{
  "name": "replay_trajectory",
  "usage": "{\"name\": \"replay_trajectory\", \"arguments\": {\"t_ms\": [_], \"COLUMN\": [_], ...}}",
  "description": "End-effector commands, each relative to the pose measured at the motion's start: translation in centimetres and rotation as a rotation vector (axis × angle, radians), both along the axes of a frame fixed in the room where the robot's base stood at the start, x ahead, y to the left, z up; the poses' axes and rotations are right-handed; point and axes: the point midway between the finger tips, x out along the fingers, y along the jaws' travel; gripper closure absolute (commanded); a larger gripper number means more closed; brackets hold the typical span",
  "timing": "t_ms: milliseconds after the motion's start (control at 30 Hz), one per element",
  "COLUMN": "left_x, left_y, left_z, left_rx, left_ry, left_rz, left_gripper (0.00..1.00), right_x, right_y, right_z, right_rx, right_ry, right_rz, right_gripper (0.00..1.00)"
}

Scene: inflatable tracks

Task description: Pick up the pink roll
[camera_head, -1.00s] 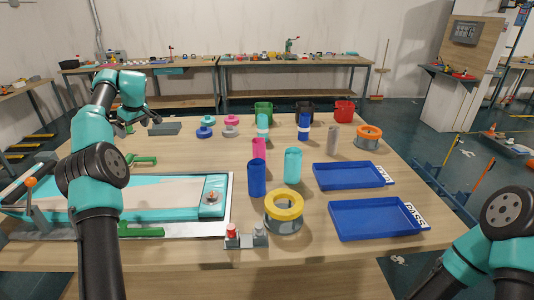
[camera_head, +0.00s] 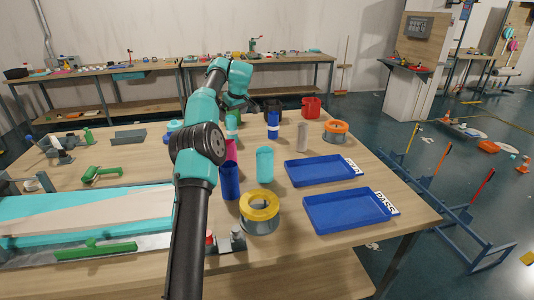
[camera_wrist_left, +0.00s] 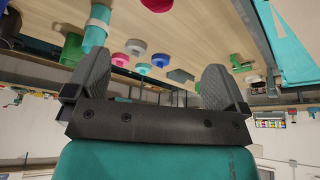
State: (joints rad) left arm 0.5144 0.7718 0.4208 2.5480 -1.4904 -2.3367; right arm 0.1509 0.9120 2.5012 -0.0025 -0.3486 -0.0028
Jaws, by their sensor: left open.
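The pink roll (camera_head: 231,148) stands upright on the table behind the dark blue roll (camera_head: 231,181), partly hidden by my left arm. A pink piece (camera_wrist_left: 157,4) at the top edge of the left wrist view looks like the same roll, cut off by the frame. My left gripper (camera_wrist_left: 155,72) is open, with nothing between its fingers. In the head view it is beyond the pink roll, above the far part of the table and apart from the roll. My right gripper is out of view.
A teal roll (camera_head: 265,165) and a yellow-topped ring (camera_head: 259,206) stand near the pink roll. Two blue trays (camera_head: 310,183) lie to the right. A red bin (camera_head: 311,107) is at the back.

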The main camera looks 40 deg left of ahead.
Motion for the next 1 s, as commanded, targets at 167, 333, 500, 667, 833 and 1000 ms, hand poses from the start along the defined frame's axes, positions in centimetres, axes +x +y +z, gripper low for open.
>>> {"name": "replay_trajectory", "arguments": {"t_ms": [167, 333, 500, 667, 833, 1000], "left_x": [-0.1, 0.0, 0.0, 0.1, 0.2, 0.4], "left_y": [0.1, 0.1, 0.2, 1.0, 2.1, 3.2], "left_z": [0.0, 0.0, -0.5, -2.3, -5.0, -7.8], "left_rx": [0.001, 0.001, -0.001, -0.002, -0.002, -0.002], "left_ry": [-0.001, -0.001, 0.002, 0.003, 0.002, 0.003], "left_rz": [0.002, 0.001, 0.001, 0.001, 0.002, 0.002], "left_gripper": [0.00, 0.00, 0.00, 0.00, 0.00, 0.00], "right_x": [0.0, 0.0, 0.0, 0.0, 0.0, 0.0], "right_y": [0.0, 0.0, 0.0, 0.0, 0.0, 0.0], "right_z": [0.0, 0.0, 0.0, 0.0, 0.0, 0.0], "right_rx": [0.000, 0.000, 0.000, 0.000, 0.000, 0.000], "right_ry": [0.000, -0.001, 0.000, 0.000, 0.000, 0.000], "right_rz": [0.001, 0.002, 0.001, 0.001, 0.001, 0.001], "right_gripper": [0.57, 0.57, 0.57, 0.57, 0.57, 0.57]}}
